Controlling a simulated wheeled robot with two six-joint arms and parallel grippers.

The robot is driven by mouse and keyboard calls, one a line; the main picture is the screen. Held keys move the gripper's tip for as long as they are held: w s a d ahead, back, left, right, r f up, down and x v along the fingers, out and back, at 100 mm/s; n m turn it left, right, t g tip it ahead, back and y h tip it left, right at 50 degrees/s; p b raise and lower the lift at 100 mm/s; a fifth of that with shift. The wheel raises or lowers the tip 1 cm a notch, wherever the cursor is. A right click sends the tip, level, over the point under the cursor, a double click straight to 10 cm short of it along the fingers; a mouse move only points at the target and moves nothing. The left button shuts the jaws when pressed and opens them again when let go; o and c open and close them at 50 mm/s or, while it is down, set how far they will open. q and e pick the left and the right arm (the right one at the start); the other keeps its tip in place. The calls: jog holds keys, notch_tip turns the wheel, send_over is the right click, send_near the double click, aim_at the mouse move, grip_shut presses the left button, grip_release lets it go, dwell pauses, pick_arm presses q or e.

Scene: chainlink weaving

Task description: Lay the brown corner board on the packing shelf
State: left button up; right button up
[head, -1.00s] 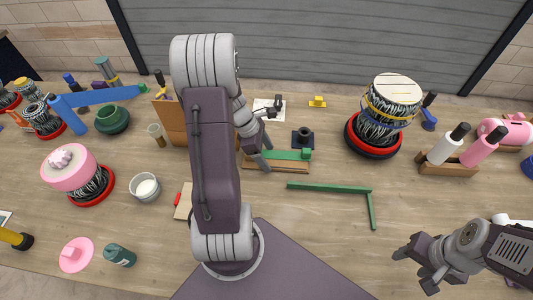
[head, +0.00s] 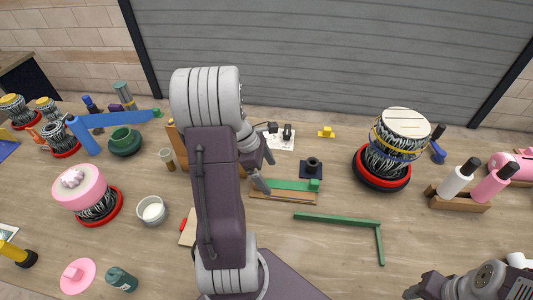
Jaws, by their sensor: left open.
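A brown upright board (head: 175,142) stands at the left back of the table, mostly hidden behind my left arm. I cannot tell whether it is the corner board. A low brown wooden base (head: 283,196) with a green strip on it lies at the table's middle. My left gripper (head: 266,172) is open and empty, close to the left end of that base; I cannot tell whether they touch. My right gripper (head: 412,291) is cut off by the lower edge at the right, and its jaws do not show clearly. I cannot make out a packing shelf.
A green L-shaped strip (head: 340,219) lies right of the middle. A striped drum (head: 400,130) in a red ring and a wooden holder with bottles (head: 458,200) stand at the right. A pink-topped drum (head: 80,187) and a white jar (head: 151,210) are at the left.

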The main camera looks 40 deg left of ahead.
pick_arm(q)
notch_tip(320, 180, up, 9)
jog(key=p, duration=0.1)
jog(key=s+d+f+m+y, duration=0.1)
jog(key=d+f+m, duration=0.2)
jog(key=d+m, duration=0.2)
jog(key=s+d+f+m+g+y, duration=0.1)
jog(key=d+m, duration=0.4)
jog(key=m, duration=0.5)
jog(key=s+d+f+m+y, duration=0.1)
jog(key=s+d+f+m, duration=0.2)
jog(key=m, duration=0.4)
jog(key=shift+s+d+f+m+y, duration=0.1)
jog(key=shift+d+f+m+y, duration=0.3)
jog(key=shift+d+f, duration=0.5)
jog(key=shift+s+d+f+m, duration=0.1)
jog(key=shift+s+d+m, duration=0.15)
jog(key=shift+m, duration=0.45)
jog(key=shift+a, duration=0.2)
jog(key=shift+w, duration=0.1)
jog(key=shift+d, duration=0.1)
